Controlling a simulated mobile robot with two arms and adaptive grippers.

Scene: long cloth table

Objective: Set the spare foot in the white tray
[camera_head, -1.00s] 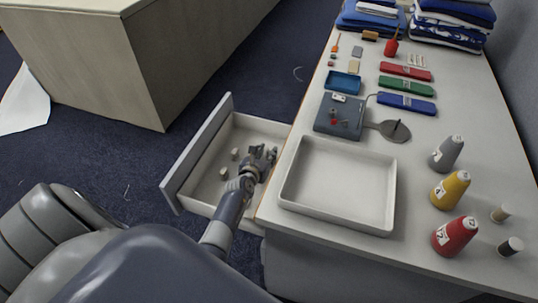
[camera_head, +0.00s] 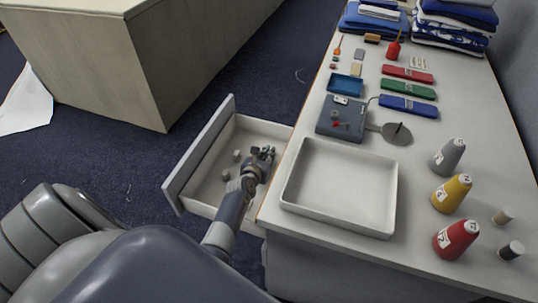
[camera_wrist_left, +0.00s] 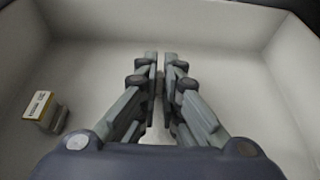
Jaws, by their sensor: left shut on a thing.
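The white tray (camera_head: 340,185) stands empty on the table, just right of the open drawer. My left gripper (camera_head: 264,152) is inside the drawer, near its table side. In the left wrist view my left gripper (camera_wrist_left: 160,62) has its fingers close together, shut on a small thin thing. The fingers hide nearly all of it; I take it to be the spare foot, but its shape does not show. My right gripper is not in view.
The drawer (camera_head: 205,152) is pulled out and holds a few small pieces. A small yellow-labelled box (camera_wrist_left: 42,110) lies left of my fingers.

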